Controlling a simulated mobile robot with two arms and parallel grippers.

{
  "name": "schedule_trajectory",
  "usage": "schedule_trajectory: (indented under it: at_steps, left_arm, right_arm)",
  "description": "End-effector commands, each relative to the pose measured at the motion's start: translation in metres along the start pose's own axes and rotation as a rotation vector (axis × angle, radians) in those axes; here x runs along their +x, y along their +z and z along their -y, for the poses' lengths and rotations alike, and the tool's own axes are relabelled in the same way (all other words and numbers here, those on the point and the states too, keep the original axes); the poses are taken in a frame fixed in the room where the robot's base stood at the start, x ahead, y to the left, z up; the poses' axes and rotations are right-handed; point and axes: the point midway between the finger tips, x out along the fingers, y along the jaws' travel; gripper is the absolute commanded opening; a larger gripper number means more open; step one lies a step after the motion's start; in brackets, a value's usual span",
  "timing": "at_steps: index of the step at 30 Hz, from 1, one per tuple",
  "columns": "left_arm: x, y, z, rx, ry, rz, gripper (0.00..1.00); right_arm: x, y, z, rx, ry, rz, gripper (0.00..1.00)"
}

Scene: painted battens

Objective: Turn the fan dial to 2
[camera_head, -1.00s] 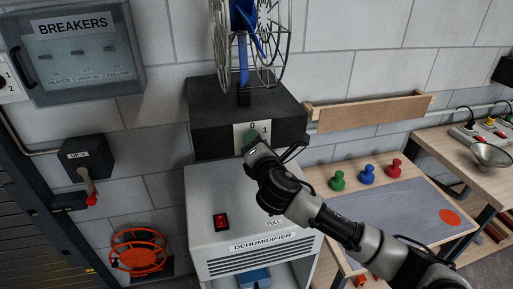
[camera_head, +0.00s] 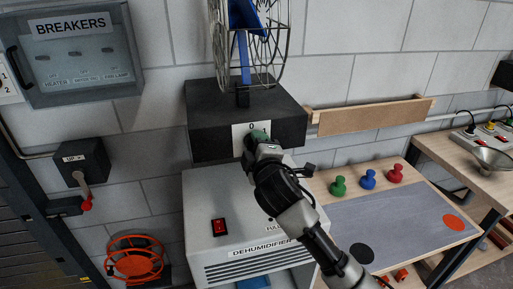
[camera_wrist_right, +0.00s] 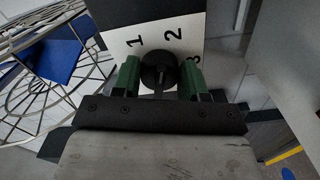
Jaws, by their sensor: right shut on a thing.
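The fan dial (camera_wrist_right: 158,72) is a dark round knob on a white number plate (camera_wrist_right: 152,38), which shows 1, 2 and 3 in the right wrist view. My right gripper (camera_wrist_right: 160,80) has its green fingers on either side of the dial and is shut on it. I cannot tell which number the dial points to. In the head view, the plate (camera_head: 238,140) sits on the black fan base (camera_head: 215,110), with 0 visible above my right gripper (camera_head: 259,138). The gripper hides the dial and most other numbers there. My left gripper is not in view.
The blue-bladed caged fan (camera_head: 245,50) stands on the base. Below is the white dehumidifier (camera_head: 205,200) with a red switch (camera_head: 218,227). A bench with green, blue and red knobs (camera_head: 368,180) is right. The breaker box (camera_head: 80,75) hangs left.

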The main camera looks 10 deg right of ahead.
Motion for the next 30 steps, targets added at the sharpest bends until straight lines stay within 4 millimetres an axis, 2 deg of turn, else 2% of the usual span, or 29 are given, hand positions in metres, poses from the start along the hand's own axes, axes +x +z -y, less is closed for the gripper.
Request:
schedule_trajectory:
  at_steps: [12,30]
  left_arm:
    - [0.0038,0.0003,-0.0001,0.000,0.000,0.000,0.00]
    - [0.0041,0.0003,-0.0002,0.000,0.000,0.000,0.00]
  right_arm:
    - [-0.0001,-0.0001,0.0025,0.208,-0.003,0.001,0.20]
    - [-0.0001,0.0000,0.0026,0.241,-0.004,0.001,0.20]
